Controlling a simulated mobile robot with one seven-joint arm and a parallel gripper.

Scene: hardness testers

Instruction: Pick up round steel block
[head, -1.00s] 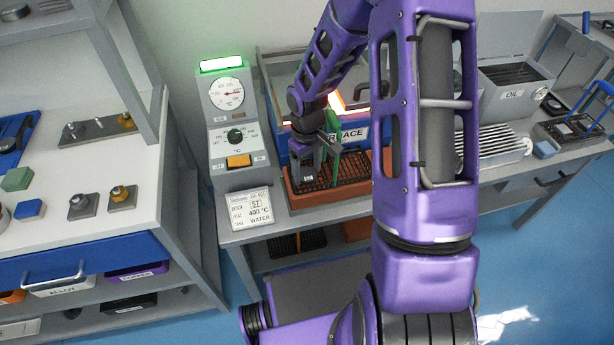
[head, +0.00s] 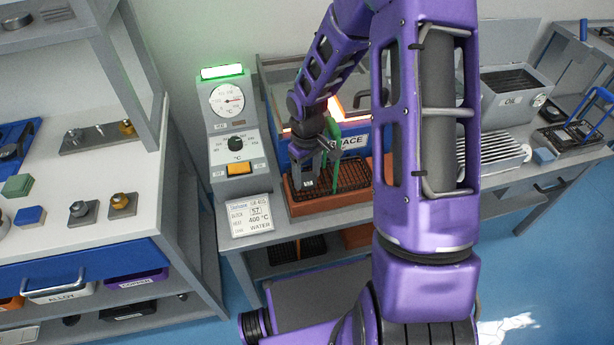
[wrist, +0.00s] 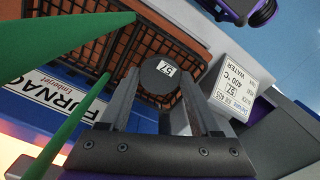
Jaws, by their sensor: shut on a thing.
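The round steel block (wrist: 159,82) is a dark disc with a white label reading 57 in the wrist view. My gripper (wrist: 162,88) is shut on it, with one finger on each side. In the head view my gripper (head: 316,180) is over the left end of the orange-brown tray with a black wire grid (head: 350,176). The block is small and mostly hidden by the fingers there. I cannot tell whether it touches the grid.
The blue furnace (head: 352,138) glows behind the tray. A green bar (head: 337,165) rises close to my gripper. The grey control box (head: 234,130) and a white card reading 400 °C WATER (head: 250,214) are at the left. An oil bath (head: 515,90) stands at the right.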

